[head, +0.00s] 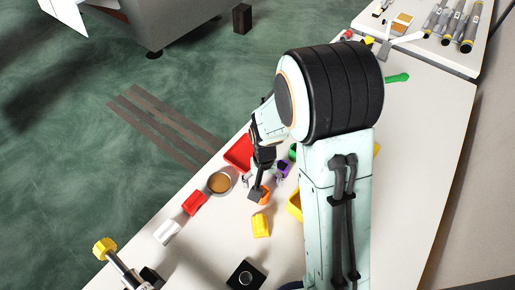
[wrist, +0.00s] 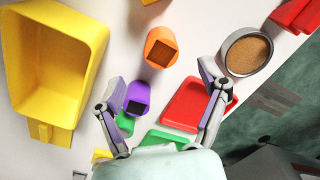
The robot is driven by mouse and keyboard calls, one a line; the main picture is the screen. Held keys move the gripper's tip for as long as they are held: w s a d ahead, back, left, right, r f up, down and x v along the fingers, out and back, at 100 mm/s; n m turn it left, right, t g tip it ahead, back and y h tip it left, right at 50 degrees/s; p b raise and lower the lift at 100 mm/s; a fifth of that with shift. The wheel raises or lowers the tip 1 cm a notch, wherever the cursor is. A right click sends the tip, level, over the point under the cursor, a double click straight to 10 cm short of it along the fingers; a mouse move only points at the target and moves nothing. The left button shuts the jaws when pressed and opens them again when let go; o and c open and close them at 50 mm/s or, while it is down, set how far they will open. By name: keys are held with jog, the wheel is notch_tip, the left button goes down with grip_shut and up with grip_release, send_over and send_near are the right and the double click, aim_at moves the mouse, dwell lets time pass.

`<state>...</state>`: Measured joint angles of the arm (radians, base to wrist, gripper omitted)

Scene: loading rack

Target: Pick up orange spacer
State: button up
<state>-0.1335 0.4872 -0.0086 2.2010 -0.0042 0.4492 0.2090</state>
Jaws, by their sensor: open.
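The orange spacer (wrist: 161,47) stands on the white table in the wrist view, a short tube with a dark square hole. In the head view the orange spacer (head: 265,197) is partly hidden beside my gripper (head: 257,191). In the wrist view my gripper (wrist: 154,72) is open, with its two fingers spread wide. The spacer lies beyond the fingertips, between their lines, and nothing is held. A purple spacer (wrist: 138,94) stands close to the left finger.
A yellow bin (wrist: 90,35) is at the left of the wrist view. A red tray (wrist: 187,104) lies between the fingers. A round dish of brown material (wrist: 247,54) stands by the right fingertip. In the head view, a yellow piece (head: 261,225) lies near the gripper.

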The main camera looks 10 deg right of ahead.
aim_at(264, 199)
notch_tip(264, 199, down, 7)
jog(key=shift+r, duration=0.15)
jog(key=c, duration=1.3)
